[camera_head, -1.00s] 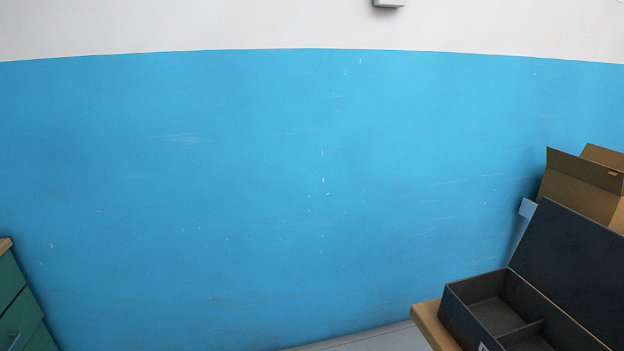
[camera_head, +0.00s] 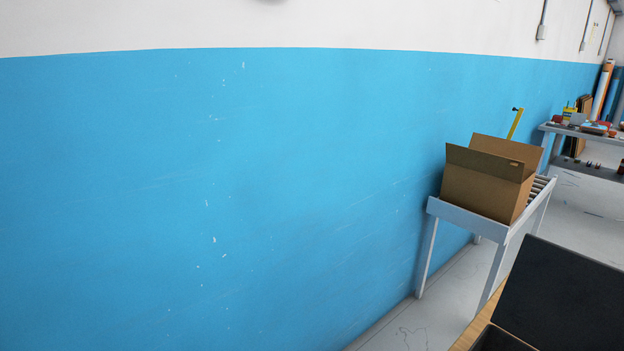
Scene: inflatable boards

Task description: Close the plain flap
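An open cardboard box (camera_head: 482,191) stands on a grey roller table at the right. Its upper flaps stand up; one flap (camera_head: 484,163) at the near side leans outward and another (camera_head: 507,150) rises at the back. I cannot tell which flap is the plain one. A dark box with its lid (camera_head: 566,296) raised sits at the bottom right, mostly cut off by the frame. Neither of my grippers is in view.
The roller table (camera_head: 462,219) stands by the blue wall (camera_head: 220,200). A wooden tabletop (camera_head: 472,334) carries the dark box. A shelf table (camera_head: 590,133) with several small items is far right. Grey floor (camera_head: 404,322) is open between the tables.

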